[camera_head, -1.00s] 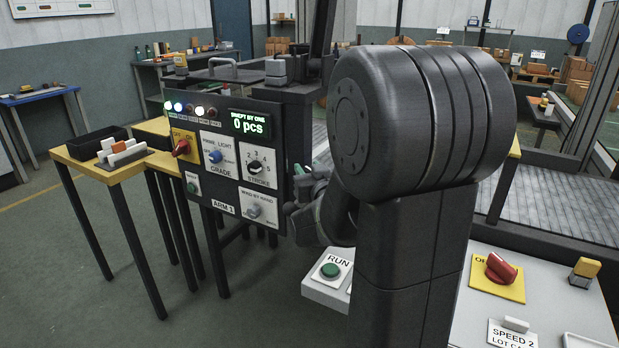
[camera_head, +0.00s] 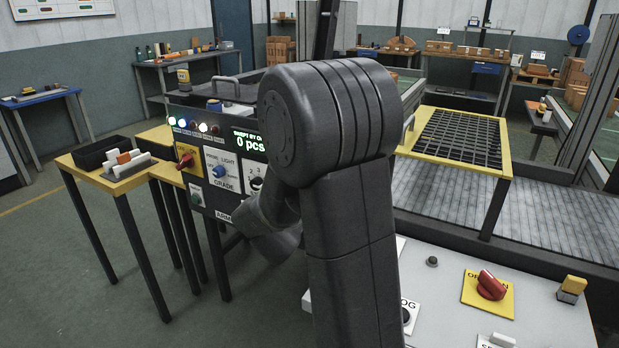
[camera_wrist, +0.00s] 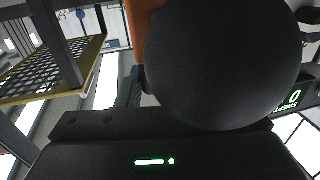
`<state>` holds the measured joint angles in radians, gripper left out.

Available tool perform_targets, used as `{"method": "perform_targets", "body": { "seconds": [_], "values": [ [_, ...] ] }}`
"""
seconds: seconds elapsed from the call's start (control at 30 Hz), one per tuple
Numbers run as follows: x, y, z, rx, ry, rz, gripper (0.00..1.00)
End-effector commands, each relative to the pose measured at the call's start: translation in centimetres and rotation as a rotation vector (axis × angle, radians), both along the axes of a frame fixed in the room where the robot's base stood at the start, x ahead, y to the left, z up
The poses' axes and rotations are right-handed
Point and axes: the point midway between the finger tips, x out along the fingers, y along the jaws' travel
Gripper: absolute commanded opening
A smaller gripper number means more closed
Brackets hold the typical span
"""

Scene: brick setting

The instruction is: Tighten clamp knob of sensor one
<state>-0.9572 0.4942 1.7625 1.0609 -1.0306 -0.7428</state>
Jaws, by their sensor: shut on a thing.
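A large, smooth, black round knob (camera_wrist: 222,65) fills the upper middle of the wrist view, close to the camera. It looks like the clamp knob. My gripper (camera_wrist: 165,125) is shut on it. The gripper's dark body with a green light spans the bottom of that view, and the fingertips are mostly hidden by the knob. An orange part (camera_wrist: 140,28) stands behind the knob on its left. In the head view my own arm covers the gripper and the knob. I cannot read a sensor number.
The dark control panel (camera_head: 182,131), with lamps and a lit display, stands left of my arm. A yellow-edged grid tray (camera_head: 458,137) lies to the right. A white desk (camera_head: 450,325) with a red switch (camera_head: 490,286) is at front right. The floor at left front is clear.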

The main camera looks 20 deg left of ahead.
Motion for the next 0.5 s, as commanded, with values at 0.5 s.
{"method": "perform_targets", "body": {
  "seconds": [0.5],
  "values": [
    [0.12,0.22,0.48,-0.001,-0.004,-0.491,0.11]
  ]
}}
